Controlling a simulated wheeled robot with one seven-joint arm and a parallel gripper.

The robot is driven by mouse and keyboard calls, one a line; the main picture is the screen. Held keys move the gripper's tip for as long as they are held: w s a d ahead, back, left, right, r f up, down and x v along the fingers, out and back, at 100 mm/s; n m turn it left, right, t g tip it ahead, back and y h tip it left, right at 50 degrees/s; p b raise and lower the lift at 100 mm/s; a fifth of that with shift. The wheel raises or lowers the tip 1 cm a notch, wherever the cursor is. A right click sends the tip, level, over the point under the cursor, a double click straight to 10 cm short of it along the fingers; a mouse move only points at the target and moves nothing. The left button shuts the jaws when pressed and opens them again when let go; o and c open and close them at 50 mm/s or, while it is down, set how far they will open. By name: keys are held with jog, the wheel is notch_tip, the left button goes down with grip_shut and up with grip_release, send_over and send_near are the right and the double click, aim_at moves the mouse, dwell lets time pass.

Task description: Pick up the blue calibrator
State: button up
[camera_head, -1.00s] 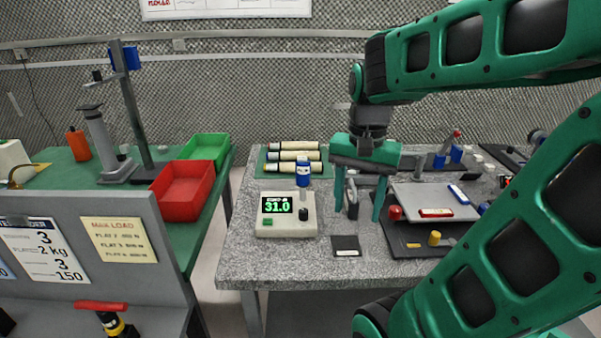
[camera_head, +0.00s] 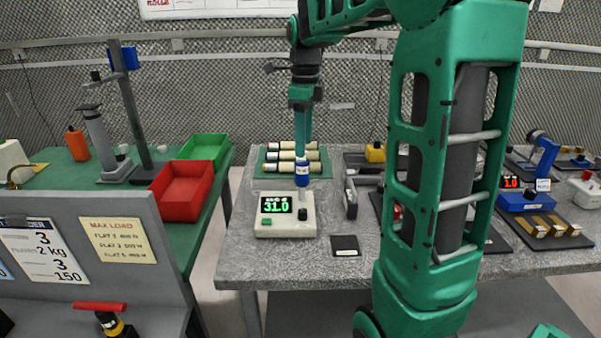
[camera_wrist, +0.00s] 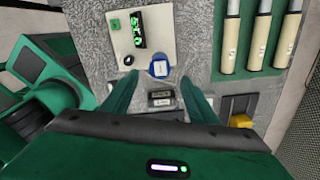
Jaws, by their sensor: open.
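The blue calibrator (camera_head: 302,173) is a small upright cylinder with a blue top and a white label band. It stands at the back right of the cream meter (camera_head: 286,222) that reads 31.0. In the wrist view the calibrator (camera_wrist: 159,67) lies just beyond the fingertips, near the midline between them. My gripper (camera_head: 303,153) points down over the calibrator's spot, its fingers edge-on in the head view. In the wrist view my gripper (camera_wrist: 160,84) has its fingers spread, with nothing held. Whether the fingertips overlap the calibrator in height is unclear.
Cream tubes lie on a green mat (camera_head: 262,168) close behind the calibrator. A grey upright device (camera_head: 351,198) and a black pad (camera_head: 345,245) are to the right. My arm hides part of the right-hand bench. The bench front (camera_head: 270,268) is clear.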

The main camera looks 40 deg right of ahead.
aim_at(302, 161)
jog(key=f, duration=0.9)
jog(key=shift+w+a+f, duration=0.1)
jog(key=shift+a+f, duration=0.05)
jog(key=shift+a, duration=0.05)
jog(key=c, duration=1.1)
jog(key=shift+c, duration=0.2)
